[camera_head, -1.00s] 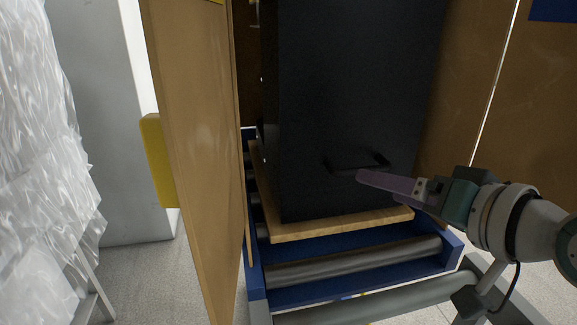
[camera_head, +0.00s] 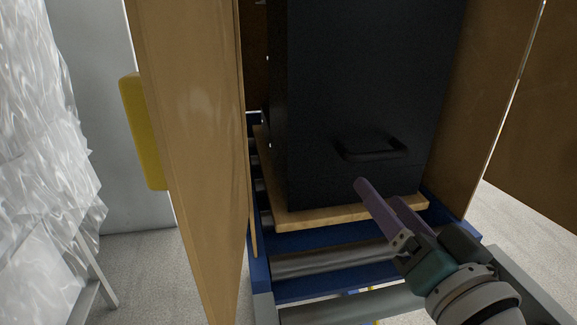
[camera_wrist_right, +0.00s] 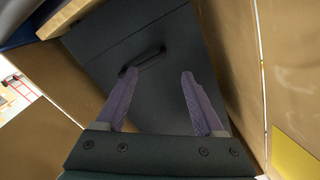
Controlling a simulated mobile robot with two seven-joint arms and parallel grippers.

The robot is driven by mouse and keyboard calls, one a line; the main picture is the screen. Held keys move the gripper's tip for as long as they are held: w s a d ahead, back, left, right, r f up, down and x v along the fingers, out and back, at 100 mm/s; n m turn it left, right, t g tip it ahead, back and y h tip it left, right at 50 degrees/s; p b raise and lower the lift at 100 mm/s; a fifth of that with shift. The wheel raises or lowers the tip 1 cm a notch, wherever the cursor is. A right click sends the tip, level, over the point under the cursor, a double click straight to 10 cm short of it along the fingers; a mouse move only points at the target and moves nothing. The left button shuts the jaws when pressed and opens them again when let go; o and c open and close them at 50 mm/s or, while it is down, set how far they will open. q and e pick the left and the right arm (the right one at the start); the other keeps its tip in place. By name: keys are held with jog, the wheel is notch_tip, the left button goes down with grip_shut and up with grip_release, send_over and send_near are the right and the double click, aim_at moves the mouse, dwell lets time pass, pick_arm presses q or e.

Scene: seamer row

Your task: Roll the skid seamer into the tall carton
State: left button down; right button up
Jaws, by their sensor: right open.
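The skid seamer is a tall black cabinet (camera_head: 345,95) on a pale wooden skid (camera_head: 335,214), with a black bar handle (camera_head: 373,152) low on its front. It stands upright between the brown walls of the tall carton (camera_head: 455,130), whose left flap (camera_head: 195,150) swings out towards me. How deep it sits inside I cannot tell. My right gripper (camera_head: 378,191) is open and empty in front of and below the handle, apart from it. In the right wrist view its spread fingers (camera_wrist_right: 160,74) point at the cabinet front and handle (camera_wrist_right: 143,62). My left gripper is out of view.
The skid rests on a blue-framed roller conveyor (camera_head: 259,272) with bare rollers in front. A yellow block (camera_head: 144,130) sits behind the left flap's outer side. Wrapped plastic film (camera_head: 35,150) stands at far left. Grey floor shows at right (camera_head: 525,220).

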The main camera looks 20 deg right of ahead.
aim_at(354, 161)
dwell(0.3)
jog(key=b+x, duration=0.2)
jog(key=x, duration=0.7)
jog(key=shift+w+d, duration=0.1)
jog(key=shift+w, duration=0.3)
jog(key=c, duration=1)
jog(key=shift+r, duration=0.1)
grip_shut()
jog(key=shift+r, duration=0.1)
jog(key=o, duration=0.6)
grip_release()
jog(key=o, duration=0.4)
jog(key=shift+c, duration=0.2)
jog(key=shift+o, duration=0.8)
